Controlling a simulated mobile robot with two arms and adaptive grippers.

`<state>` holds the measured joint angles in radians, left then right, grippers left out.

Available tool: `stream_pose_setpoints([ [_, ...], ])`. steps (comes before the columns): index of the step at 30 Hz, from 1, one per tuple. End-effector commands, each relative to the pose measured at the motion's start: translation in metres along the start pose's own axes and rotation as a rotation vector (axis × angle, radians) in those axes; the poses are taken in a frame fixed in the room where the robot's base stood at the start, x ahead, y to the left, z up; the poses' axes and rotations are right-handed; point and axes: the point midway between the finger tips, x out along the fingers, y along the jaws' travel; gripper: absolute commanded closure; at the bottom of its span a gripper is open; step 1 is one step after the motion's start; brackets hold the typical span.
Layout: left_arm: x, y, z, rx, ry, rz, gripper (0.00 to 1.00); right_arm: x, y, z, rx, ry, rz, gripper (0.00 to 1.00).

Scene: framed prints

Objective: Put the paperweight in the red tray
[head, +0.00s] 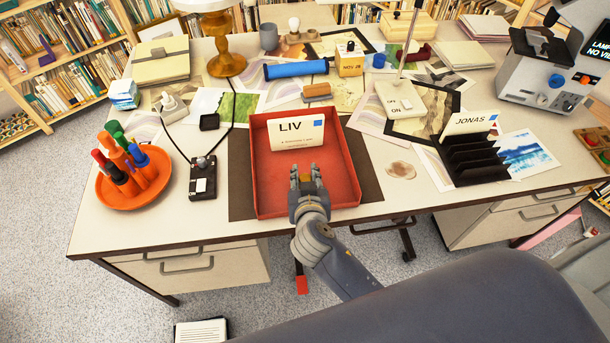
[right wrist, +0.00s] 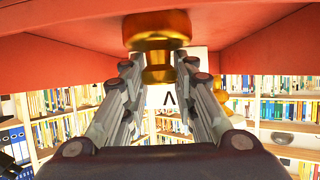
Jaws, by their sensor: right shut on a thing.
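The red tray (head: 272,178) lies on a dark mat at the front middle of the desk, with a white LIV card standing at its back. My right gripper (head: 306,176) is over the front part of the tray. In the right wrist view my right gripper (right wrist: 160,95) is shut on a brass-coloured, knob-shaped paperweight (right wrist: 157,62). The red tray (right wrist: 60,45) fills the top of that view, close to the paperweight; I cannot tell whether they touch. My left gripper is not in view.
Left of the tray are a black switch box (head: 203,178) with a cable and an orange dish (head: 110,195) of markers. Right are a dark JONAS card rack (head: 478,160) and framed prints. A blue roll (head: 295,69) and brass lamp (head: 227,60) stand behind.

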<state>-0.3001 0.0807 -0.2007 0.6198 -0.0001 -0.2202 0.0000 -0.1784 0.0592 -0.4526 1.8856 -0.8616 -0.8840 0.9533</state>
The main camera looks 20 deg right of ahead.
Motion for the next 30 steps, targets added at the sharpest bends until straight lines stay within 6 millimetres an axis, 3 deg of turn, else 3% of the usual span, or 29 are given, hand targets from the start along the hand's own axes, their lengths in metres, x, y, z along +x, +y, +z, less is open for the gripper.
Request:
stream_pose_setpoints([
  [8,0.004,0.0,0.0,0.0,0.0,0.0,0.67,0.001,-0.001,0.002,0.002,0.004,-0.001,1.0],
  [9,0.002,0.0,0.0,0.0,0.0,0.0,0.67,0.001,0.0,0.001,0.001,0.001,-0.001,0.65],
  [11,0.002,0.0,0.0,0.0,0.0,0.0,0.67,0.001,0.0,0.001,0.001,0.001,-0.001,0.54],
  [23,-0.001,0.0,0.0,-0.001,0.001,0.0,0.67,-0.001,0.0,-0.002,0.0,0.002,-0.001,0.54],
  [30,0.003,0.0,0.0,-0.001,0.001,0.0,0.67,-0.035,-0.001,0.001,0.004,-0.002,-0.002,0.54],
])
